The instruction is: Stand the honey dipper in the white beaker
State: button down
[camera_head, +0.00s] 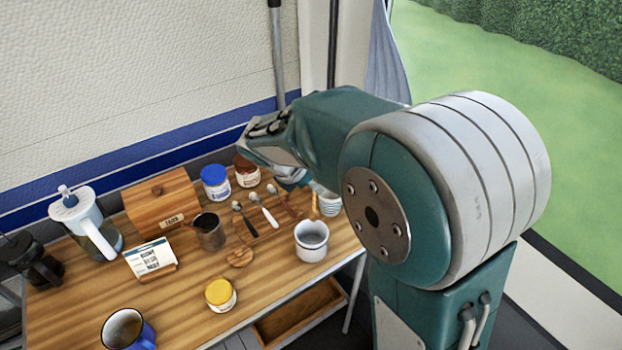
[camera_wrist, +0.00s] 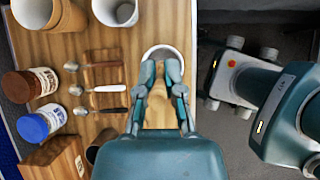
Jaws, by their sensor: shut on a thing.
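My gripper (camera_wrist: 162,72) shows in the wrist view with its two fingertips close together, shut over the near part of the white beaker's mouth. The white beaker (camera_head: 311,243) stands upright near the table's right front edge in the head view. Its pale rim (camera_wrist: 151,51) shows around and beyond the fingertips in the wrist view. In the head view my arm hides most of the gripper.
Three spoons (camera_wrist: 103,88) lie on a wooden rest behind the beaker. Blue-lidded (camera_head: 215,182) and brown-lidded (camera_head: 246,171) jars are at the back.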

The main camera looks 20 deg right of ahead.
aim_at(310, 212)
jog(key=shift+f, duration=0.65)
jog(key=shift+a+f, duration=0.45)
jog(key=shift+f, duration=0.4)
jog(key=shift+d+f, duration=0.25)
jog(key=shift+f, duration=0.9)
jog(key=shift+a+f, duration=0.1)
jog(key=shift+f, duration=1.8)
jog(key=c, duration=0.7)
grip_release()
